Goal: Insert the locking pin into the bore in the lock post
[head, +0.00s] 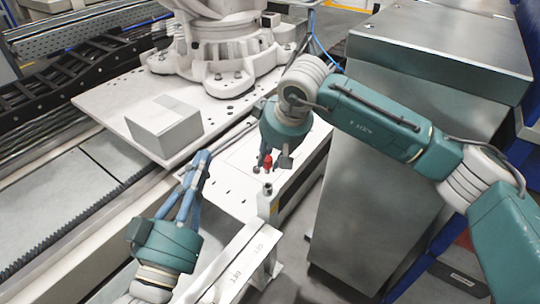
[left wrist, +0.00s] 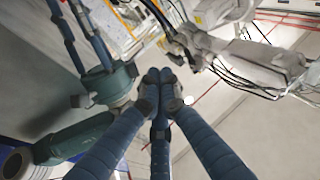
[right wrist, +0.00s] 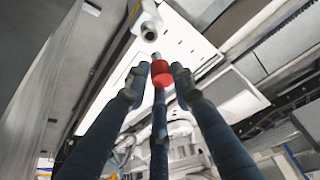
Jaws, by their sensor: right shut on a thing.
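The red locking pin (head: 267,162) is at the fingertips of my right gripper (head: 266,158), which is shut on it. In the right wrist view the red pin (right wrist: 162,73) sits between the fingers with a grey end towards the lock post. The lock post (head: 268,204) stands just in front of the pin in the head view. Its round top with the dark bore (right wrist: 149,31) shows ahead of the pin, apart from it. My left gripper (head: 202,157) has its fingers together, pointing up, with nothing visible in them; they also meet in the left wrist view (left wrist: 160,76).
A grey box (head: 165,127) lies on the white plate below the robot base (head: 222,50). A large metal cabinet (head: 440,55) stands close on the right. A white rail (head: 240,262) runs in front of the post. The track (head: 60,195) lies to the left.

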